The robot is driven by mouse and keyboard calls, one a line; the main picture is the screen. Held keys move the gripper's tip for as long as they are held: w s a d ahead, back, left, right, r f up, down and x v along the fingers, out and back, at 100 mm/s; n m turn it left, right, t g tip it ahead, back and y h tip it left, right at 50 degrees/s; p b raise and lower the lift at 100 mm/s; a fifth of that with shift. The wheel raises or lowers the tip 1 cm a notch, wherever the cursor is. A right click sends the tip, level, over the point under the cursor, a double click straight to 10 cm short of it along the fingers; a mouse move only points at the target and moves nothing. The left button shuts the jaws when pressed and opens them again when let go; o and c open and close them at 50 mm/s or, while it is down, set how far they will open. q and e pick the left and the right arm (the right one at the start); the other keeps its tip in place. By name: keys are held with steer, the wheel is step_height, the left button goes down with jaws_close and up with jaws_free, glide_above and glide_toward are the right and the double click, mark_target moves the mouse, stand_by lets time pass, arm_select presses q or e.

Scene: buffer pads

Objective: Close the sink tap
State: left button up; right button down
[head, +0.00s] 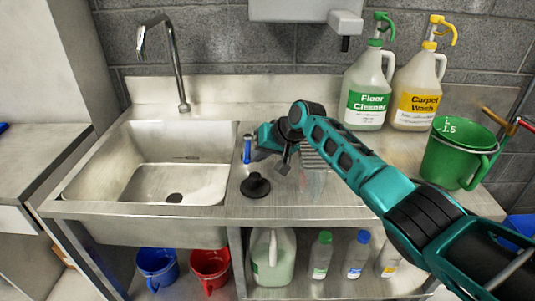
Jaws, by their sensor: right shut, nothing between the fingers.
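The steel sink (190,208) is at the left of the counter. Its tall curved tap spout (178,65) rises behind the basin, and no water stream shows from it. A small upright blue and silver piece (247,149) stands by the basin's right edge; I cannot tell for certain whether it is the tap's handle. My right gripper (284,168) is over the counter, right of that piece. It points down, shut and empty, partly hidden by its own wrist. I cannot tell whether my right wrist touches the blue piece. My left gripper is out of view.
A black round knobbed piece (255,186) sits on the counter's front. Floor cleaner (368,90) and carpet wash (416,92) jugs and a green bucket (457,155) stand at right. A wall-mounted box (300,12) hangs above. Buckets and bottles fill the space below.

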steer(key=shift+s+a, duration=0.1)
steer(key=shift+a, duration=0.15)
stand_by(0.4)
